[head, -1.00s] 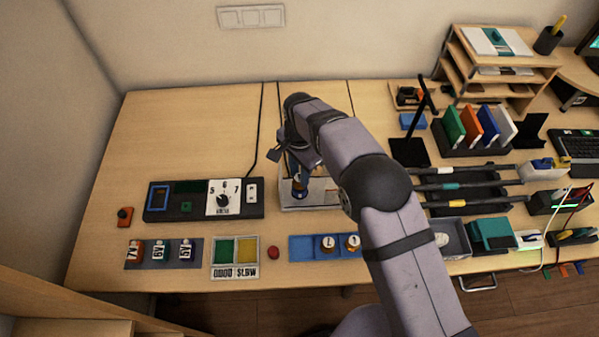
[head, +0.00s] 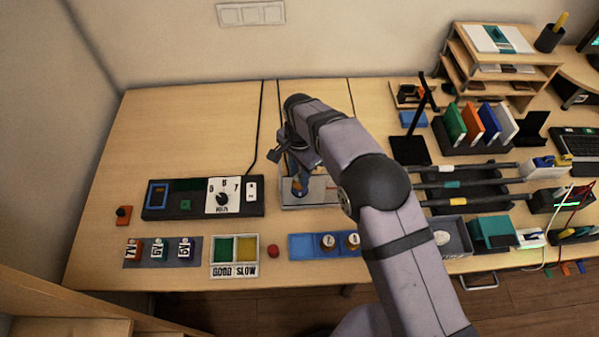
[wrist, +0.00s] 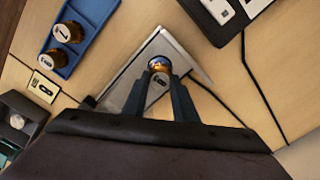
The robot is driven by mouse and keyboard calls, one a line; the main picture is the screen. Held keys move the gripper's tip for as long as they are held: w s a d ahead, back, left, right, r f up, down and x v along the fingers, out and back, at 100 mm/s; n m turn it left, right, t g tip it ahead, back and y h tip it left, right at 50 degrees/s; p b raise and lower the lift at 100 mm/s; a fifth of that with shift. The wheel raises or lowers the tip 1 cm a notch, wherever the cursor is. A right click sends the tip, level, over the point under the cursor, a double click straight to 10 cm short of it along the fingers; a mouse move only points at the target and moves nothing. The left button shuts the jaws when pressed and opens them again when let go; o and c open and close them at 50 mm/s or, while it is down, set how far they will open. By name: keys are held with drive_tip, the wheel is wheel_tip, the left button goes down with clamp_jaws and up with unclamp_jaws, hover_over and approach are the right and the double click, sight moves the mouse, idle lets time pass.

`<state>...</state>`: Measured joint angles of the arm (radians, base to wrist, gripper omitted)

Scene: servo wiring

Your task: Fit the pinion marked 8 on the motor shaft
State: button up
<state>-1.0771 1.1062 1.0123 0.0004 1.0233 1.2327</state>
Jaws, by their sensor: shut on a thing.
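My gripper (head: 298,186) points down over a grey metal plate (head: 320,197) at the middle of the table. In the wrist view my gripper (wrist: 160,88) is shut on a brass pinion (wrist: 160,65) with a pale, bluish top. The mark on that top is too small to read. The pinion is above the plate (wrist: 180,45) or at it; I cannot tell whether it touches. The motor shaft is hidden by the pinion and fingers. Two other brass pinions (head: 328,241) (head: 353,240) stand in a blue tray (head: 301,246), whose left place is empty.
A dark panel with a volts dial (head: 222,197) lies left of the plate. Dark racks with rods (head: 470,185) stand at right. The back left of the table is clear.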

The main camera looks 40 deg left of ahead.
drive_tip(key=o, duration=0.8)
drive_tip(key=shift+r+p, duration=3.65)
drive_tip(key=shift+r, duration=1.85)
